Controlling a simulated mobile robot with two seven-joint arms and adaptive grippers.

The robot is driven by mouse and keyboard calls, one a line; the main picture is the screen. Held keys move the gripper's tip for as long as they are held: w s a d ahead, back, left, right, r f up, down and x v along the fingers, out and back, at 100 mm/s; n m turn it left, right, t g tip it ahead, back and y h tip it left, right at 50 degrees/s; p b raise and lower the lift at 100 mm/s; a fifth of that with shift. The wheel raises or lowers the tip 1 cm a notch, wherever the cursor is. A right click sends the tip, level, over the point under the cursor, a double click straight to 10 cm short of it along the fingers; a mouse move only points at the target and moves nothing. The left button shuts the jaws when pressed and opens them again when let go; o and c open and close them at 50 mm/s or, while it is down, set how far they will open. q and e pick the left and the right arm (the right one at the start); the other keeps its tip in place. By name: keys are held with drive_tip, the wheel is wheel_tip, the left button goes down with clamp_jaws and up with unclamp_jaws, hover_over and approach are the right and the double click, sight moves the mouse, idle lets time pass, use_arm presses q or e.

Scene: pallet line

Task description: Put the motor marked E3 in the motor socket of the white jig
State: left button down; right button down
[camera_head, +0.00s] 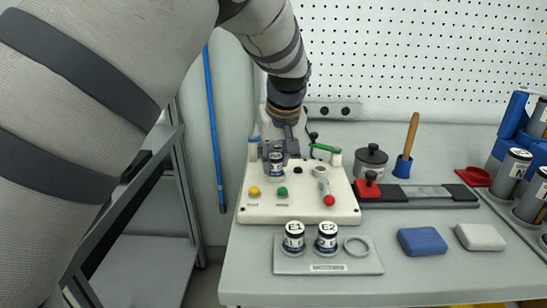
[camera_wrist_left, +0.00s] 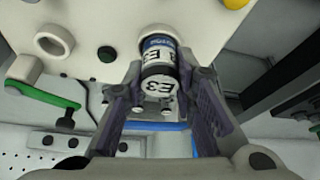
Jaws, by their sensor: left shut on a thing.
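The white jig (camera_head: 305,207) stands at the left of the bench, with coloured buttons on its front and a green-handled clamp. My left gripper (camera_head: 277,158) is over the jig's back left part, shut on the motor marked E3 (camera_head: 277,168). In the left wrist view, the E3 motor (camera_wrist_left: 160,75) sits between the fingers of my left gripper (camera_wrist_left: 163,100), its labelled end facing the camera. Its far end is close against the jig face (camera_wrist_left: 110,20); I cannot tell whether it is inside a socket. My right gripper is not in view.
A grey holder (camera_head: 327,268) in front of the jig carries motors E1 (camera_head: 294,238) and E2 (camera_head: 326,237), beside an empty ring (camera_head: 356,246). A blue block (camera_head: 422,241) and a white block (camera_head: 480,237) lie to its right. A grey pot (camera_head: 371,162) stands behind.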

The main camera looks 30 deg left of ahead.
use_arm(q)
drive_tip(key=shift+w, duration=0.15)
drive_tip(key=c, duration=1.3)
unclamp_jaws()
drive_tip(key=shift+f, duration=0.1)
drive_tip(key=shift+r, duration=0.25)
drive_tip(key=p+v, duration=0.1)
drive_tip(key=v, duration=1.1)
drive_tip(key=shift+a, duration=0.1)
